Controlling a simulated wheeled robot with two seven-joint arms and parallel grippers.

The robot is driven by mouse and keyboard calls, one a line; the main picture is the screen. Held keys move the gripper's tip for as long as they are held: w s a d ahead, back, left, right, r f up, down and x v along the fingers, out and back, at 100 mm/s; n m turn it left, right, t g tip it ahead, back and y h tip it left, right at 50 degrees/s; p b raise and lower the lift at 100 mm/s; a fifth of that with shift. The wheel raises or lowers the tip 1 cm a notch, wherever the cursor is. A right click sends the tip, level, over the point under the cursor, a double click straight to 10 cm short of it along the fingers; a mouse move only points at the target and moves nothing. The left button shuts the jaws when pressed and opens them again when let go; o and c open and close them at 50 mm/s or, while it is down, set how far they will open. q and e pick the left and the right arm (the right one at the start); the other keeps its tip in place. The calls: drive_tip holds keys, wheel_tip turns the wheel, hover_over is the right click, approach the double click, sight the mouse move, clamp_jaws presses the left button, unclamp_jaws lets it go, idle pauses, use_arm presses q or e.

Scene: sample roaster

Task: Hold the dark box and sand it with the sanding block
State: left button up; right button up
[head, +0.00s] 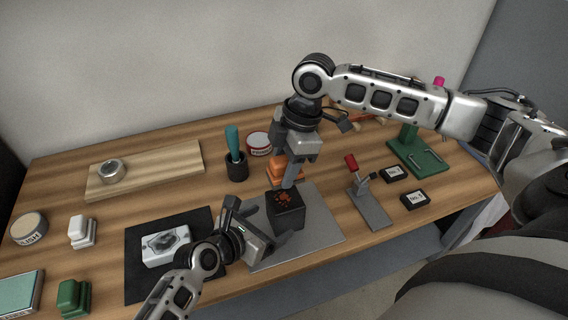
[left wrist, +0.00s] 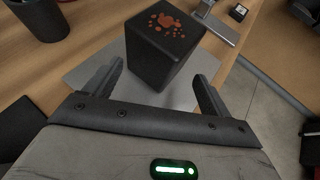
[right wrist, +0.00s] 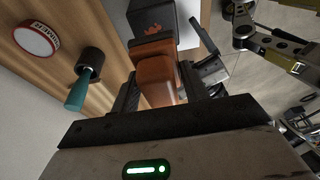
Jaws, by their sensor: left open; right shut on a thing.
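The dark box (head: 287,213) stands on a grey mat (head: 318,225), with a patchy orange-red mark on its top. My left gripper (head: 268,222) is low at the near side of the box, open, with its fingers pointing toward it. In the left wrist view the box (left wrist: 160,50) is just beyond and between the spread fingertips, and I see no grip on it. My right gripper (head: 288,172) is behind the box, shut on the orange sanding block (right wrist: 157,72). In the head view the block (head: 277,170) is partly hidden by the gripper.
A dark cup with a teal-handled tool (head: 235,165) and a round tin (head: 259,143) stand behind. A red-handled clamp (head: 368,205) stands close on the right.

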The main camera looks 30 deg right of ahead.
use_arm(q)
drive_tip(key=shift+x, duration=3.25)
drive_tip(key=shift+r, duration=0.1)
clamp_jaws()
drive_tip(key=shift+c, duration=1.1)
unclamp_jaws()
